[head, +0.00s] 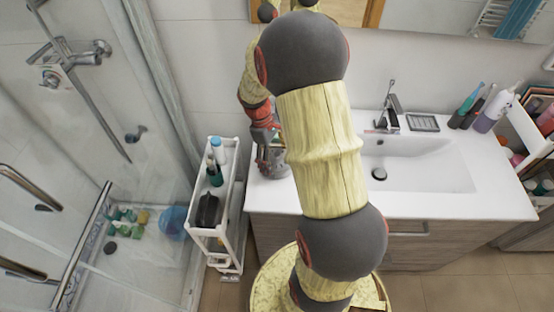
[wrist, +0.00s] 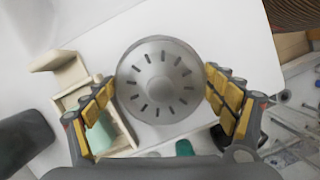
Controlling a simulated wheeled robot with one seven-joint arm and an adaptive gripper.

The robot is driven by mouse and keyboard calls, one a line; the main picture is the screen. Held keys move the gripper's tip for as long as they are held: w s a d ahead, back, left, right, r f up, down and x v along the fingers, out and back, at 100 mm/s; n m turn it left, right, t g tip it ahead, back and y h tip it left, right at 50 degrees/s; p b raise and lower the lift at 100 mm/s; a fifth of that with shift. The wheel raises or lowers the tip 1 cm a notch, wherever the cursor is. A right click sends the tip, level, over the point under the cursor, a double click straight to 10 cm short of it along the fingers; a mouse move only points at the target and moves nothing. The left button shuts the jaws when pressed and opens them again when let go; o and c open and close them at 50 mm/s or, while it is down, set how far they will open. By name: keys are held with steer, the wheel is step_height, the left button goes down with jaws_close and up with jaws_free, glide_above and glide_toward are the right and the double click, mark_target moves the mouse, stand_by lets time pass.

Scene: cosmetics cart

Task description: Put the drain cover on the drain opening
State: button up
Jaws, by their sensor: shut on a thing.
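The drain cover (wrist: 160,80) is a round grey metal disc with a raised middle and a ring of slots. It shows face-on in the wrist view, between the fingers of my gripper (wrist: 160,82), which are shut on its left and right edges. In the head view my gripper (head: 272,160) is over the left end of the white counter, partly behind my arm; the cover's outline is hard to make out there. A dark round drain opening (head: 379,174) shows in the sink basin, to the right of my gripper and apart from it.
The sink (head: 430,175) has a faucet (head: 389,115) at its back. Bottles (head: 492,112) stand at the counter's right. A white cart (head: 232,205) with bottles stands left of the counter, beside the glass shower. Another dark round spot (head: 110,247) shows on the shower floor.

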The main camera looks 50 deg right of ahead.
steer(key=shift+f, duration=0.15)
steer(key=o, duration=1.5)
steer(key=shift+o, duration=0.2)
